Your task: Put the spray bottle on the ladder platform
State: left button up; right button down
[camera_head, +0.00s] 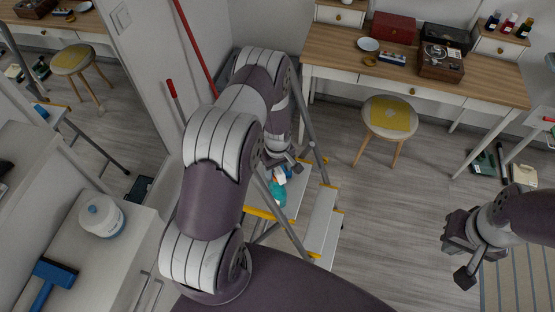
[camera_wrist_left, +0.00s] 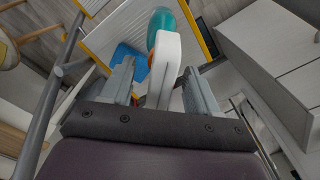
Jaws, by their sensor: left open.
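The spray bottle (camera_head: 278,194) has a teal body and a white and orange head. It is at the ladder platform (camera_head: 295,192), a light step with yellow edges. In the left wrist view, the white spray head (camera_wrist_left: 165,65) lies between the two fingers of my left gripper (camera_wrist_left: 158,88), and the teal body (camera_wrist_left: 175,25) extends beyond it over the platform. The left gripper is open, with a gap visible beside the head. My left arm partly hides this gripper in the head view. My right gripper (camera_head: 455,262) is open and empty, over the floor at the right.
A blue object (camera_wrist_left: 130,57) lies on the platform beside the bottle. A white cabinet (camera_head: 75,250) at the left bears a white canister (camera_head: 101,215) and a blue brush-like tool (camera_head: 52,278). A desk (camera_head: 340,50) and a stool (camera_head: 388,118) stand behind. Open floor lies right of the ladder.

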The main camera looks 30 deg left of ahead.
pick_arm(q)
notch_tip(320, 180, up, 8)
jog(key=shift+r+b, duration=0.1)
jog(key=shift+b, duration=0.85)
jog(key=s+d+r+m, duration=0.2)
jog(key=r+m, duration=0.1)
jog(key=r, duration=0.3)
jog(key=s+d+r+m, duration=0.2)
jog(key=d+r+m, duration=0.1)
jog(key=r, duration=0.2)
jog(key=s+d+r+m+t, duration=0.1)
jog(key=s+d+r+m, duration=0.15)
jog(key=s, duration=0.25)
jog(key=s+d+r+m, duration=0.1)
jog(key=s+r+m, duration=0.25)
jog(key=s, duration=0.25)
jog(key=shift+n, duration=0.3)
jog(key=f+b, duration=0.2)
jog(key=w+f+b, duration=0.1)
jog(key=f+b, duration=0.1)
jog(key=shift+f, duration=0.1)
jog(key=shift+w, duration=0.1)
